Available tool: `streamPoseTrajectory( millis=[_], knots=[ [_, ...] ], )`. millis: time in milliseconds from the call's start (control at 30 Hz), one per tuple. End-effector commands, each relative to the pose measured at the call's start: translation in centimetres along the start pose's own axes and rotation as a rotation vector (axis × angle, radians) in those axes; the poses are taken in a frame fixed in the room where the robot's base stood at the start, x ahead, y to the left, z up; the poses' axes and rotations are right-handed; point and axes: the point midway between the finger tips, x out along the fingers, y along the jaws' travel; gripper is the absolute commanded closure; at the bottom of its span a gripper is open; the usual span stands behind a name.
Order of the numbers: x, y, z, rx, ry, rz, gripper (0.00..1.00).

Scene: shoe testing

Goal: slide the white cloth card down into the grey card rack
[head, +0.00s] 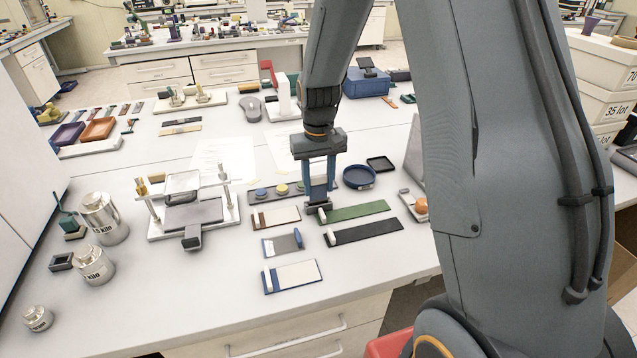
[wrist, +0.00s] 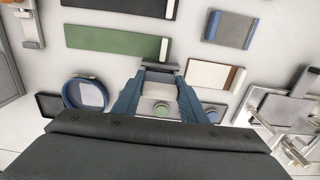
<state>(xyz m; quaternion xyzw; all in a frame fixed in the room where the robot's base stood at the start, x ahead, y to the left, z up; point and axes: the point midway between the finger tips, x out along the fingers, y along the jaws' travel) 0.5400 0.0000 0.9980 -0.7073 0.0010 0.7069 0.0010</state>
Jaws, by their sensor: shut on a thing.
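My gripper (head: 319,190) points down over the middle of the table, its two blue fingers shut on the white cloth card (head: 318,181). In the wrist view the card (wrist: 157,87) is a pale strip between the fingers, mostly hidden. A small dark grey piece (head: 319,207), which looks like the grey card rack, is just below the fingertips. It also shows in the wrist view (wrist: 160,67) at the card's far end. I cannot tell whether the card's lower edge is inside it or only over it.
A green strip (head: 357,211) and a black strip (head: 364,233) lie to the right. A brown-and-white card (head: 275,217) lies to the left, and a row of coloured knobs (head: 281,189) behind it. A round blue dish (head: 359,177) stands at the back right. The front table edge is clear.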

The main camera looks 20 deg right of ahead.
Motion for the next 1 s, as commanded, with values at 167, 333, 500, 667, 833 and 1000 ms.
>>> streamPoseTrajectory(
  millis=[167, 333, 500, 667, 833, 1000],
  knots=[
    [0.4, 0.0, 0.0, 0.0, -0.001, 0.0, 0.83],
    [0.8, 0.0, 0.0, 0.0, 0.0, 0.0, 0.83],
    [1.2, 0.0, 0.0, 0.0, 0.0, 0.0, 0.83],
    [1.6, 0.0, 0.0, 0.0, 0.0, 0.0, 0.83],
    [1.9, 0.0, 0.0, 0.0, 0.0, 0.0, 0.83],
    [2.3, 0.0, 0.0, 0.0, -0.001, 0.0, 0.83]
  ],
)
